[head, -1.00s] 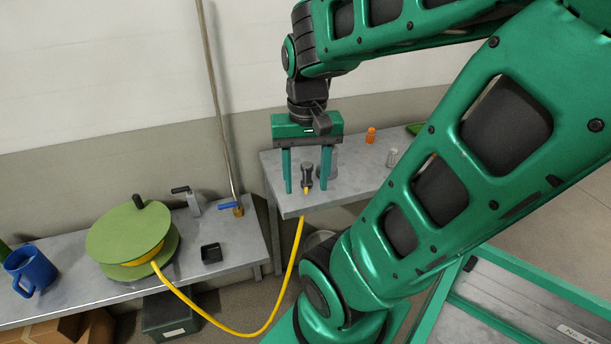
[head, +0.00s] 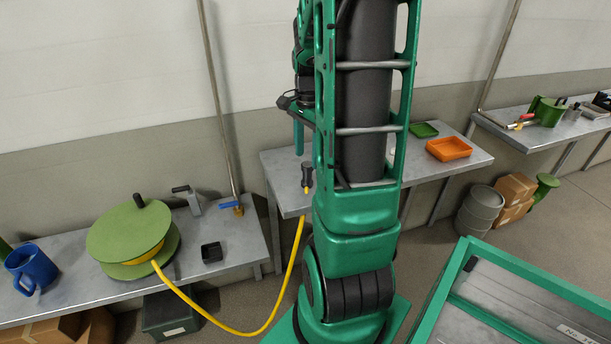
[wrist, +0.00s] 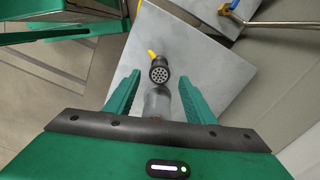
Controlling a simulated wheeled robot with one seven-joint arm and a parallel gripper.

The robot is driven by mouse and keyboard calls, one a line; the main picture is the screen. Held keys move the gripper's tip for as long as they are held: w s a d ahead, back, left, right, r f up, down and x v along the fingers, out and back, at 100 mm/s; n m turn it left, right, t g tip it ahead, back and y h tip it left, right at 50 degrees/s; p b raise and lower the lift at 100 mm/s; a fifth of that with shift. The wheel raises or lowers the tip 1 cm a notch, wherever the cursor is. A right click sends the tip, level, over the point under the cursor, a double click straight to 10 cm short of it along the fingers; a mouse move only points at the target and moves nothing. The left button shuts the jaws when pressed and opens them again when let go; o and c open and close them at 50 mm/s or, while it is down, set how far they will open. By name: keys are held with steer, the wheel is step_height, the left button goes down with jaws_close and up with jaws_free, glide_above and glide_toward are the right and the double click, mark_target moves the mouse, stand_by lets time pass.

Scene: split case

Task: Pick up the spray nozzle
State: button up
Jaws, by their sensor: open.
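The spray nozzle (head: 307,174) is dark, with a round perforated face, and stands on the grey bench at the end of the yellow hose (head: 296,265). In the wrist view the nozzle (wrist: 159,72) shows just beyond my fingertips, with a bit of yellow behind it. My gripper (wrist: 160,82) is open, with its two green fingers apart and the nozzle not between them. In the head view my arm hides most of the gripper; one green finger shows above and left of the nozzle.
A grey cylinder (wrist: 157,103) shows between my fingers in the wrist view. The bench (head: 283,197) also bears an orange tray (head: 449,149) and a green tray (head: 424,130). On the left bench stand a green hose reel (head: 128,232), a black box (head: 211,253) and a blue mug (head: 30,268).

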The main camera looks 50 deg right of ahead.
mark_target(309, 164)
steer(key=shift+s+d+f, duration=0.1)
steer(key=shift+d+f, duration=0.05)
steer(key=shift+f, duration=2.95)
steer(key=c, duration=1.2)
